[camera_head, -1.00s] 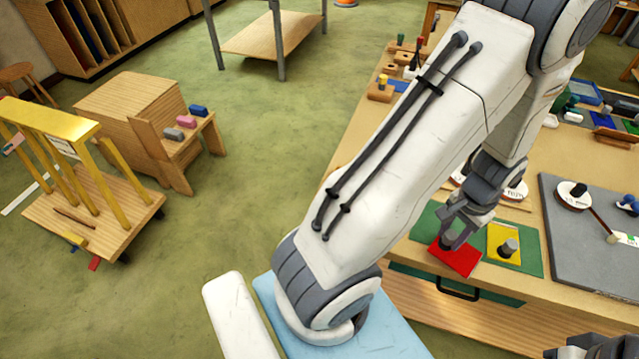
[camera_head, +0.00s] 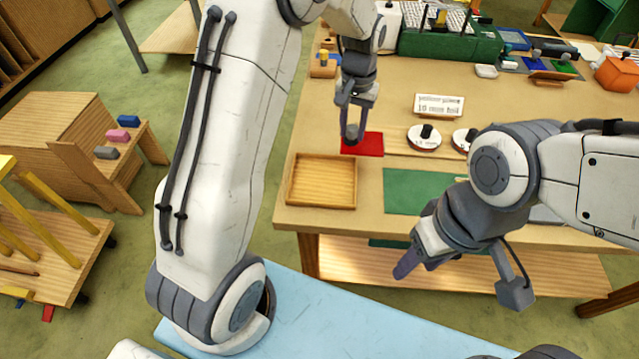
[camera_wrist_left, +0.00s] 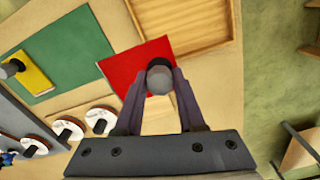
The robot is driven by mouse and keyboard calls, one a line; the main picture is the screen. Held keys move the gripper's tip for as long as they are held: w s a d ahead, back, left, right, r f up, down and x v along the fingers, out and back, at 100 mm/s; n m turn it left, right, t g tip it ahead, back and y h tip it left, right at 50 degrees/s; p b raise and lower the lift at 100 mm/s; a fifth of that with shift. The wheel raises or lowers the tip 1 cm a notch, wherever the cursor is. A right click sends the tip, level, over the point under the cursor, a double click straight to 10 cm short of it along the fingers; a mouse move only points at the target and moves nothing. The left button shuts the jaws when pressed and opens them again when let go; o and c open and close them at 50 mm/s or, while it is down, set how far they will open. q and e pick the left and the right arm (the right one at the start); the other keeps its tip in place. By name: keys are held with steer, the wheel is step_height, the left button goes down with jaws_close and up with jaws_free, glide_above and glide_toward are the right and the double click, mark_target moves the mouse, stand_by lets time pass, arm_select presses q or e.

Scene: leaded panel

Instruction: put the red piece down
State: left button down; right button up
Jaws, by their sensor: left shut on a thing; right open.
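The red piece (camera_head: 368,147) is a flat red square with a grey knob. My left gripper (camera_head: 351,138) is shut on the knob, with the piece behind the shallow wooden tray (camera_head: 291,184). The left wrist view shows the red piece (camera_wrist_left: 122,78), the knob (camera_wrist_left: 160,78) between the fingers, and the tray (camera_wrist_left: 232,22) close by at upper right. I cannot tell how high the piece is above the table. My right gripper (camera_head: 462,282) is open and empty at the table's front edge.
A green mat (camera_head: 405,190) lies right of the tray, partly hidden by my right arm. The wrist view shows a yellow piece (camera_wrist_left: 38,80) on it. White round knobbed weights (camera_head: 424,139) and a label card (camera_head: 440,105) stand behind.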

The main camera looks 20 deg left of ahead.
arm_select(q)
steer(key=shift+w+d+r, duration=0.3)
steer(key=shift+w+r, duration=0.2)
steer(key=shift+w, duration=0.05)
steer(key=shift+r, duration=0.2)
steer(key=s+a+f, duration=0.2)
steer(key=s+a+f+p, duration=0.1)
steer(key=s+a+f, duration=0.1)
steer(key=s+a, duration=0.1)
steer(key=s+a+f+p, duration=0.1)
steer(key=s+a+f, duration=0.1)
steer(key=s, duration=0.1)
steer(key=shift+a+f, duration=0.35)
steer(key=shift+a, duration=0.05)
step_height(320, 180, down, 3)
steer(key=shift+s+f+p, duration=0.1)
steer(key=shift+p, duration=0.65)
steer(key=shift+f, duration=0.4)
steer(key=shift+f, duration=0.1)
steer(key=c, duration=0.5)
jaws_free()
